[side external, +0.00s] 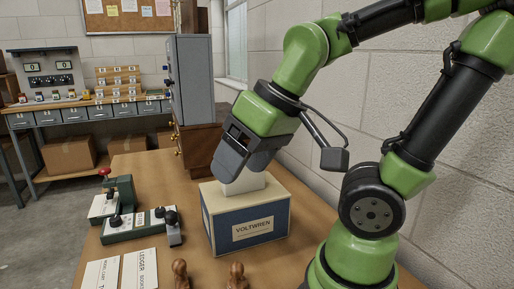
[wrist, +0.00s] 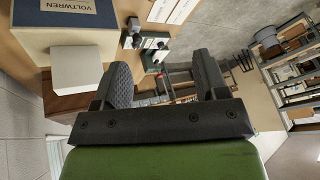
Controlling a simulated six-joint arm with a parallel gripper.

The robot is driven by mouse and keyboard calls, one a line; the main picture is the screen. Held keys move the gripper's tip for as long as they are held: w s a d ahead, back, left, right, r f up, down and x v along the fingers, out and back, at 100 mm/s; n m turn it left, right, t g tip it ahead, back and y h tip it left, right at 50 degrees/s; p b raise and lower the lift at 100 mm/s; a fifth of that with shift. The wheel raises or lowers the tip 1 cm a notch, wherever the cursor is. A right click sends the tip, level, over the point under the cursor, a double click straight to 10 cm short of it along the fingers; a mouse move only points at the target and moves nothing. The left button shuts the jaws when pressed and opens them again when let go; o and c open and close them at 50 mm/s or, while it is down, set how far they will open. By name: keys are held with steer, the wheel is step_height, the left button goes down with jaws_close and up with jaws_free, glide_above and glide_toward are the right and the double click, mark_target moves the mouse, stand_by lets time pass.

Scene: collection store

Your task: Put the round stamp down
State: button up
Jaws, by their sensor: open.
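Two wooden-handled stamps stand at the front edge of the side external view, one on the left (side external: 180,270) and one on the right (side external: 237,272). Their bases are cut off, so I cannot tell which is round. My gripper (side external: 240,166) is over the blue and cream VOLTWREN box (side external: 250,225), close to a white block (side external: 243,184) on its top. In the wrist view, my gripper (wrist: 162,66) has its fingers apart with nothing held between them. The white block (wrist: 77,68) shows left of the fingers there.
Green devices with black knobs (side external: 140,227) stand left of the box. Printed cards (side external: 140,270) lie in front of them. A grey cabinet on a wooden base (side external: 196,85) stands behind. A block wall (side external: 400,90) bounds the right. Bare wood (side external: 150,168) shows toward the back left.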

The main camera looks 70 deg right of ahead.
steer(key=s+r+m, duration=0.1)
steer(key=s+a+r+t, duration=0.1)
steer(key=shift+s+r+m+t+y, duration=0.25)
steer(key=shift+r+m+t+y, duration=0.05)
steer(key=shift+r+m, duration=0.1)
